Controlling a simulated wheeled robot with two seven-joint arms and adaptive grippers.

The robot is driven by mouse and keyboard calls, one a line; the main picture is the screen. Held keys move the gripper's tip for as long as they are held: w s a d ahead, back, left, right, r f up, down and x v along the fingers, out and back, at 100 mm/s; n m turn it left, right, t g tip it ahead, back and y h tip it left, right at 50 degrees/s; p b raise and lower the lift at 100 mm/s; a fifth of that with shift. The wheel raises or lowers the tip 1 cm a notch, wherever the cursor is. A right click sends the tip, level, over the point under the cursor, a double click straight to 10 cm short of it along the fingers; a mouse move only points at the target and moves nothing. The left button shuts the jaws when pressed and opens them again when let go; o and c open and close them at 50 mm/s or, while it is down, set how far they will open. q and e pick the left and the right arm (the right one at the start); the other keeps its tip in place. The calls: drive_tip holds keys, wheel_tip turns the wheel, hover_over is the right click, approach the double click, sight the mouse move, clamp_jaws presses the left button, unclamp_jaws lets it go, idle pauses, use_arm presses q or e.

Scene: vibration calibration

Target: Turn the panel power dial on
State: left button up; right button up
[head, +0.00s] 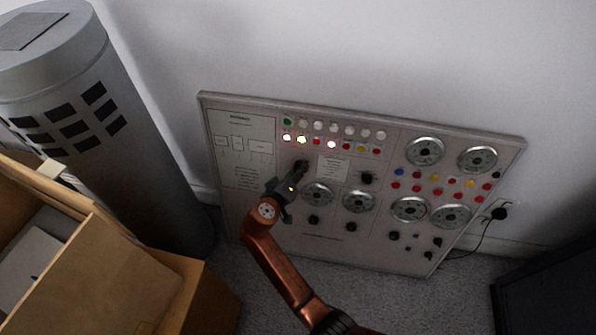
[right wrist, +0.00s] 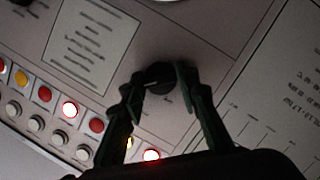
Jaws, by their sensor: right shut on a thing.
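The control panel (head: 375,245) leans upright against the wall, with dials, knobs, gauges and several lit buttons. My right gripper (head: 300,168) reaches its upper left part, below the row of lit buttons. In the right wrist view, the fingers (right wrist: 165,80) are shut on a small black dial (right wrist: 161,73), one on each side of it. The fingers hide part of the dial, and I cannot tell which way it points. Another black knob (head: 366,178) sits to the right of a printed label (head: 332,169). My left gripper is not in view.
A grey cylinder (head: 150,165) with black slots stands at the left. An open cardboard box (head: 110,275) is in front of it. A black plug (head: 499,213) with a cable is at the panel's right. A dark object (head: 545,295) stands at the lower right.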

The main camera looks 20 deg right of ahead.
drive_tip(key=shift+f, duration=0.15)
drive_tip(key=o, duration=1.1)
drive_tip(key=shift+r, duration=0.2)
approach(305, 146)
drive_tip(key=x, duration=0.4)
drive_tip(key=shift+w+r, duration=0.15)
